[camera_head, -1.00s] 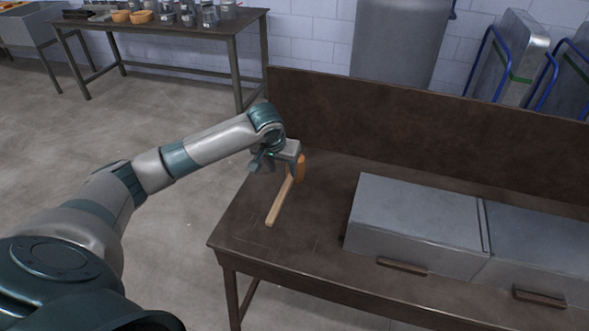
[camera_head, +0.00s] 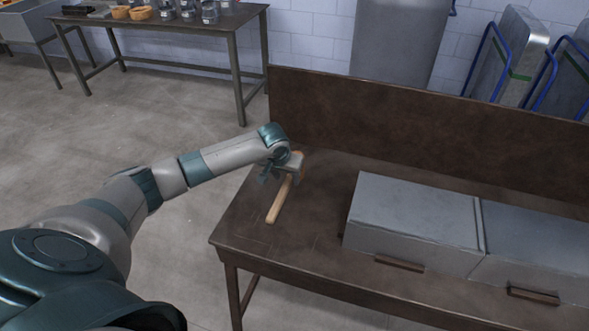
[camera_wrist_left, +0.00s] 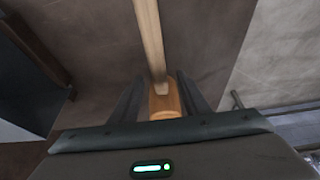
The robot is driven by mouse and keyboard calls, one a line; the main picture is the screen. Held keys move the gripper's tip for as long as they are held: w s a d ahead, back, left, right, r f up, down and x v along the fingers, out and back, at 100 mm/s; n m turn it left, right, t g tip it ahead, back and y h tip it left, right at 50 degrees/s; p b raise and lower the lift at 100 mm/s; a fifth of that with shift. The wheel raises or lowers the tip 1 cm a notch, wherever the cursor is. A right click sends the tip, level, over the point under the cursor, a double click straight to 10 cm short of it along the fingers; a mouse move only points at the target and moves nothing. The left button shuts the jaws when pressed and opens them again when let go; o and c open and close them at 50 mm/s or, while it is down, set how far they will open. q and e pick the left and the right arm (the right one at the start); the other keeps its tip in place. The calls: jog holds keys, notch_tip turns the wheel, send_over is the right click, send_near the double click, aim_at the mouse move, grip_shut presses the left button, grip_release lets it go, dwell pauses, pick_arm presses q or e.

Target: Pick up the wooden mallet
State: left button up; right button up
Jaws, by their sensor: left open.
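The wooden mallet (camera_head: 279,202) lies on the brown workbench, its pale handle pointing toward the front edge. Its head is mostly hidden by my left gripper in the head view. My left gripper (camera_head: 285,175) is low over the head end of the mallet. In the left wrist view the mallet's orange-brown head (camera_wrist_left: 165,101) and the start of its handle (camera_wrist_left: 150,40) lie between the two dark fingers of my left gripper (camera_wrist_left: 164,98). The fingers are apart, one on each side; I cannot tell whether they touch the wood. My right gripper is not in view.
The workbench (camera_head: 300,258) has a raised back panel (camera_head: 420,130) behind the mallet. Grey metal boxes (camera_head: 415,220) with brown handles stand to the right. The bench top around the mallet handle is clear. Another table (camera_head: 190,25) with containers stands at the far left.

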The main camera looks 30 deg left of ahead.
aim_at(288, 180)
pick_arm(q)
jog(key=shift+w+f+p, duration=0.3)
jog(key=shift+f+p, duration=0.15)
jog(key=shift+f, duration=0.05)
jog(key=shift+p+x, duration=0.4)
jog(key=shift+x, duration=1.5)
jog(key=shift+c, duration=0.7)
jog(key=shift+r, duration=0.1)
grip_shut()
